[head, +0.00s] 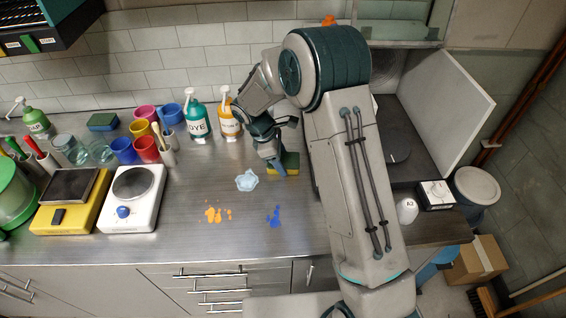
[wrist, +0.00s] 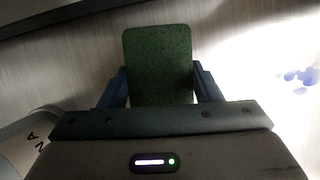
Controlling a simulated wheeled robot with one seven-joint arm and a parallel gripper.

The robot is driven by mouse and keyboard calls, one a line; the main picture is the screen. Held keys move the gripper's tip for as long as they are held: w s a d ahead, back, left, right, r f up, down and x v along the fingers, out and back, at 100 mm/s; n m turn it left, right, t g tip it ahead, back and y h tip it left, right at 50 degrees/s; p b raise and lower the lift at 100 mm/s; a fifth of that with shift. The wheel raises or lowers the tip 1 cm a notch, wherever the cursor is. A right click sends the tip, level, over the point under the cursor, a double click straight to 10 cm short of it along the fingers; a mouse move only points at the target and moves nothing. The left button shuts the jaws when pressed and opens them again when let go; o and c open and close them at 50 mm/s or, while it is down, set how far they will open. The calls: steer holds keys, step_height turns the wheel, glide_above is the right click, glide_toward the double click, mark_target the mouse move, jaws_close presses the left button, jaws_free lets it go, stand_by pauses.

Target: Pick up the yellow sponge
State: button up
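The yellow sponge (head: 291,161) lies on the metal counter beside the grey appliance, with its dark green scouring face up and a yellow edge showing. My gripper (head: 279,167) is over it and hides its left part. In the wrist view the green face of the sponge (wrist: 160,60) is between the two blue fingers of my gripper (wrist: 160,80). The fingers are spread, one along each side of the sponge, with a narrow gap at the tips. The sponge's lower end is hidden behind the gripper body.
A light blue crumpled cloth or puddle (head: 247,180), orange splashes (head: 214,215) and a blue splash (head: 274,215) lie on the counter. Pump bottles (head: 197,119) stand behind. Mugs and scales (head: 133,198) fill the left.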

steer(key=shift+r, duration=0.1)
steer(key=shift+r+p, duration=0.3)
steer(key=shift+p, duration=0.05)
step_height(320, 180, up, 10)
steer(key=b, duration=0.2)
steer(key=shift+f, duration=0.15)
